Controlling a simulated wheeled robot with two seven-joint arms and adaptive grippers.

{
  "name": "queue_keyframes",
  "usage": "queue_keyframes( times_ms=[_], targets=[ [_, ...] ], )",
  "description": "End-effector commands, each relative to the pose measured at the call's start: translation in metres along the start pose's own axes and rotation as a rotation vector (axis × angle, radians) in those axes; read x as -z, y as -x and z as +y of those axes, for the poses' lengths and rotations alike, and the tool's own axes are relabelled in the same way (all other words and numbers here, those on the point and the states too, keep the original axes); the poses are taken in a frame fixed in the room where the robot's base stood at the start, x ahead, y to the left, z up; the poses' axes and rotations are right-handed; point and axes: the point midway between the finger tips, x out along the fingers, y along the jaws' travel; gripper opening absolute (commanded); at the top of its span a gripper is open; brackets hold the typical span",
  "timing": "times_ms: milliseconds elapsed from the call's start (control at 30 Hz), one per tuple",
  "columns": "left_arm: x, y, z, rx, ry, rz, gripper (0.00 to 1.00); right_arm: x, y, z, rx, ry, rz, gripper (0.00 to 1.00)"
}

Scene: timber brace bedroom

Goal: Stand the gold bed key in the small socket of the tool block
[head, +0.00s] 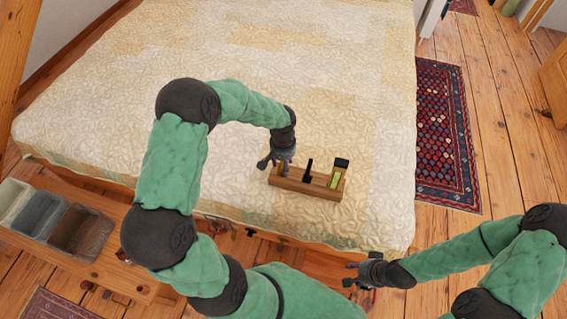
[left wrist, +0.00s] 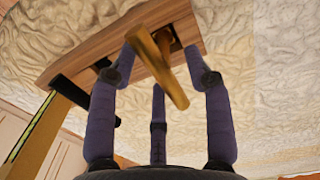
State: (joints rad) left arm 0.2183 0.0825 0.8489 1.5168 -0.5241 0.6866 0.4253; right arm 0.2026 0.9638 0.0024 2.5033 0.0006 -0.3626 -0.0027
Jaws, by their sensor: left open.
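The wooden tool block (head: 291,184) lies on the near edge of the bed. My left gripper (head: 272,162) is over the block's left end, pointing down. In the left wrist view its fingers (left wrist: 165,62) are open around the gold bed key (left wrist: 160,68), with visible gaps. The key's gold crossbar faces the camera, and its shank runs down to a dark opening in the block (left wrist: 110,48). The crossbar partly hides this opening, so I cannot tell how deep the key sits. My right gripper (head: 352,274) is empty near the bed's front edge, fingers apart.
A black tool (head: 308,171) and a yellow-green tool with a black top (head: 336,176) stand in the block's middle and right parts. Grey and brown bins (head: 80,230) sit on a wooden bench at left. The bed (head: 250,60) behind the block is clear.

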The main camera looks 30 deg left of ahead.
Motion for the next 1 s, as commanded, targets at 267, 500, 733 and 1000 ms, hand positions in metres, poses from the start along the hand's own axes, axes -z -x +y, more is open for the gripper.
queue_keyframes(
  times_ms=[267,500,733,1000],
  targets=[
    [0.001,0.021,0.0,0.0,0.0,0.004,0.5,0.0,0.0,0.0,0.0,0.0,0.0,0.4],
    [0.001,0.069,0.0,0.0,0.0,0.004,0.5,0.0,0.0,0.0,0.0,0.0,0.0,0.4],
    [0.001,0.105,0.0,0.0,0.0,0.002,0.5,0.0,0.0,0.0,0.0,0.0,0.0,0.4],
    [0.0,0.12,0.0,0.0,0.0,-0.001,0.5,0.0,0.0,0.0,0.0,0.0,0.0,0.4]
  ],
)
